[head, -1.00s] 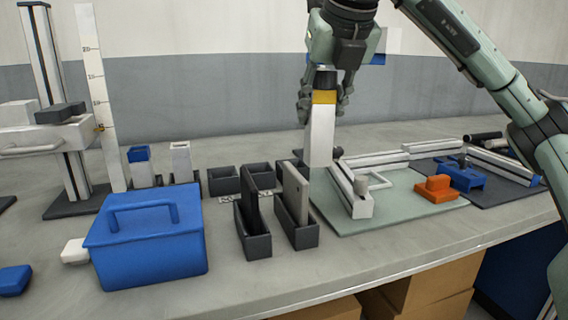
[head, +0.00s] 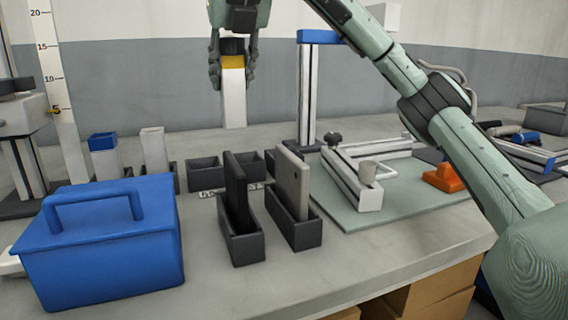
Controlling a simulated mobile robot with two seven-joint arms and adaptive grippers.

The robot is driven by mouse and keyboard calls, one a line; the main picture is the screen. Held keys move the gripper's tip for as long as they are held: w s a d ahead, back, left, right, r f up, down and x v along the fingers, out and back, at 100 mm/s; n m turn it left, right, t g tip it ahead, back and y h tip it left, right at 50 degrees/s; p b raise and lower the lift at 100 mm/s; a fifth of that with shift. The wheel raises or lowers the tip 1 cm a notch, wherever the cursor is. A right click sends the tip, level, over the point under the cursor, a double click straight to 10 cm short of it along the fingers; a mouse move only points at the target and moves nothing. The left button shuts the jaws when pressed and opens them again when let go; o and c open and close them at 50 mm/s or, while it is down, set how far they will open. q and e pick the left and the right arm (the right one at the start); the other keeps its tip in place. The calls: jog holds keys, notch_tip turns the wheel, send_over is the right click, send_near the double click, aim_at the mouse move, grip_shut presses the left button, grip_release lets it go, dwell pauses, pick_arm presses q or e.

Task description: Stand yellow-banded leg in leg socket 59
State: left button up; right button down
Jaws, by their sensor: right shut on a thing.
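The yellow-banded leg (head: 234,98) is a white square post with a yellow band near its top, in the head view. My right gripper (head: 233,72) is shut around its upper end and holds it upright in the air, its lower end above the back of the bench. Several small dark open sockets stand in a row below and in front of it, among them a left one (head: 202,177) and a middle one (head: 248,166). A label (head: 211,193) lies before them, but I cannot read which is 59. My left gripper is not in view.
A blue lidded box (head: 100,245) stands front left. Two dark holders with upright plates (head: 293,185) stand in front of the sockets. A blue-topped leg (head: 104,157) and a white leg (head: 153,150) stand left. A green mat (head: 400,205) with fixtures lies right.

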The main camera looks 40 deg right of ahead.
jog(key=d+f, duration=0.5)
jog(key=d+f+b, duration=0.1)
jog(key=d+f, duration=0.4)
jog(key=d, duration=0.1)
jog(key=shift+d+f, duration=0.15)
jog(key=shift+f, duration=0.15)
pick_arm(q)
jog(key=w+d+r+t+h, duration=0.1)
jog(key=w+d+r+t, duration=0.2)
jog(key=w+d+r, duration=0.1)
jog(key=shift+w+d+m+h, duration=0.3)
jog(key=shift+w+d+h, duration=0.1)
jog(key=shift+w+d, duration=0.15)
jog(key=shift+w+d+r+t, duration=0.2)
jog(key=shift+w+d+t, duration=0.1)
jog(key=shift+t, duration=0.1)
pick_arm(e)
jog(key=shift+f, duration=0.1)
jog(key=c, duration=1.2)
grip_release()
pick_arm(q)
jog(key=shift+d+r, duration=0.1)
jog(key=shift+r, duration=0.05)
pick_arm(e)
jog(key=shift+o, duration=0.7)
